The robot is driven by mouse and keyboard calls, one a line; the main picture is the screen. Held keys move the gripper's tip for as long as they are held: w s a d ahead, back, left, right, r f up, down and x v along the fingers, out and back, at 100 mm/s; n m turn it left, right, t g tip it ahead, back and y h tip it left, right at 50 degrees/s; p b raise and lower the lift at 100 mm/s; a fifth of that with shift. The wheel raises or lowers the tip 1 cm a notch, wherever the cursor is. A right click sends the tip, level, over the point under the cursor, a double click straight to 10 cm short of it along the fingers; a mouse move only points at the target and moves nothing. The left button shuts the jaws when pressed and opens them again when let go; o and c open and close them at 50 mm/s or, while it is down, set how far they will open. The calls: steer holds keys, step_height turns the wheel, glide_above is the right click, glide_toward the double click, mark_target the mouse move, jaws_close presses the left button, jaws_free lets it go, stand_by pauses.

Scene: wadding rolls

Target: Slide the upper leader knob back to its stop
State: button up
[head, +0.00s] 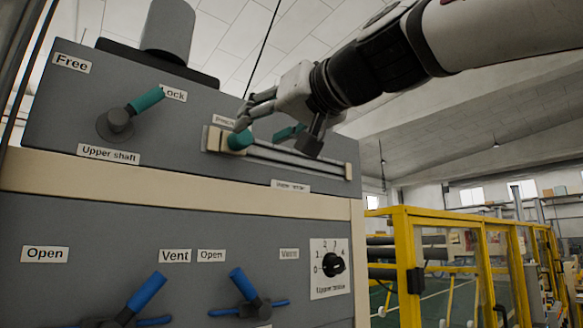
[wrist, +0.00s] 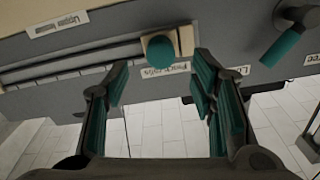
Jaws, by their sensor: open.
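The teal upper leader knob (head: 240,140) sits at the left end of a horizontal slotted rail (head: 290,160) on the grey panel, by a beige end block (head: 213,138). In the wrist view, the knob (wrist: 166,52) shows upside down at the right end of the rail (wrist: 75,63), in front of a beige block. My gripper (head: 270,125) is open in front of the panel near the knob. In the wrist view, the knob appears between and just beyond the spread fingertips (wrist: 160,75). Contact cannot be told.
A teal-handled upper shaft lever (head: 130,112) stands left of the rail, pointing to Lock. Below are two blue valve levers (head: 145,292) (head: 243,285) and a black dial (head: 333,264). A yellow safety fence (head: 405,265) stands at the right. A beige strip (head: 150,190) crosses the panel.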

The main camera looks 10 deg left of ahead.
mark_target(245, 138)
steer(key=p+x, duration=0.2)
steer(key=x, duration=0.6)
steer(key=shift+p, duration=0.35)
jaws_close()
